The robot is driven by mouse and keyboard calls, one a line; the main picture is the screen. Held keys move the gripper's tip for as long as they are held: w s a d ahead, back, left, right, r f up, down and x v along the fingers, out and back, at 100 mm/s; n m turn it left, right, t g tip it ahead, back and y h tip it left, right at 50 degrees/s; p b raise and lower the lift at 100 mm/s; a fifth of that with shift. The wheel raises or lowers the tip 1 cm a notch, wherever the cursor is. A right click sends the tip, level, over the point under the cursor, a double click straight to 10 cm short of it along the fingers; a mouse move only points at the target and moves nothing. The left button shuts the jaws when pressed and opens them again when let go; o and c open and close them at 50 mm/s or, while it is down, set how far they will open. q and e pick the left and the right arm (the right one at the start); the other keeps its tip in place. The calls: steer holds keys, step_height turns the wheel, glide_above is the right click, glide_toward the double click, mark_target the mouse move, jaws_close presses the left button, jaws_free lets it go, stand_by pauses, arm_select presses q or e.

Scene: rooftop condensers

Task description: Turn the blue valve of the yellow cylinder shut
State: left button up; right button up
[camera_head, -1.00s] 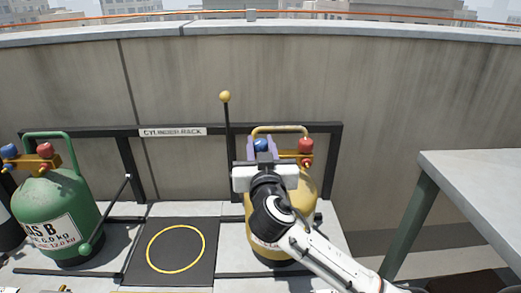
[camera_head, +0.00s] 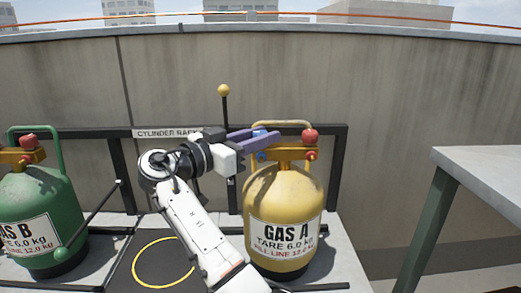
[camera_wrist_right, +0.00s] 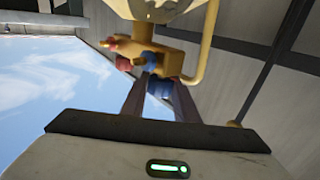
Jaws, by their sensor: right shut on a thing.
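The yellow cylinder (camera_head: 283,205), labelled GAS A, stands upright in the rack. Its yellow manifold carries a blue valve (camera_head: 260,130) on the left and a red valve (camera_head: 310,135) on the right. My right gripper (camera_head: 264,138) reaches in from the left, and its purple fingers close around the blue valve, hiding much of it. In the right wrist view the blue valve (camera_wrist_right: 159,88) sits between the two fingertips, and the cylinder is at the top. My left gripper is not in view.
A green cylinder (camera_head: 40,215), labelled GAS B, stands at the left. A black mat with a yellow ring (camera_head: 163,287) lies between the cylinders. A black lever with a yellow ball (camera_head: 223,90) rises behind my gripper. A grey table (camera_head: 485,170) is at the right.

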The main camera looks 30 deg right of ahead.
steer(key=shift+d+m+g+b, duration=0.1)
steer(key=shift+m+g+b, duration=0.55)
steer(key=shift+m+g, duration=0.75)
steer(key=shift+w+d+m+g+b, duration=0.15)
steer(key=shift+m+g+b, duration=0.4)
steer(key=shift+g, duration=1.05)
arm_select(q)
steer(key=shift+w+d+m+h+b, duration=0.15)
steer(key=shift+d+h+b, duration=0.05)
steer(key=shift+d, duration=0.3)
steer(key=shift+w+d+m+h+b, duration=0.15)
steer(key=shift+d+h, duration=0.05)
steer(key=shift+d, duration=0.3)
arm_select(e)
steer(key=shift+m+g, duration=0.35)
steer(key=shift+g, duration=0.25)
steer(key=shift+f, duration=0.1)
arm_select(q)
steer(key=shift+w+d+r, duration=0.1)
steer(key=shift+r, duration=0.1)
arm_select(e)
steer(key=shift+s, duration=0.2)
steer(key=o, duration=1.1)
steer(key=shift+c, duration=0.2)
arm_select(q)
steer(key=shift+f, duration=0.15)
arm_select(e)
steer(key=shift+a, duration=0.25)
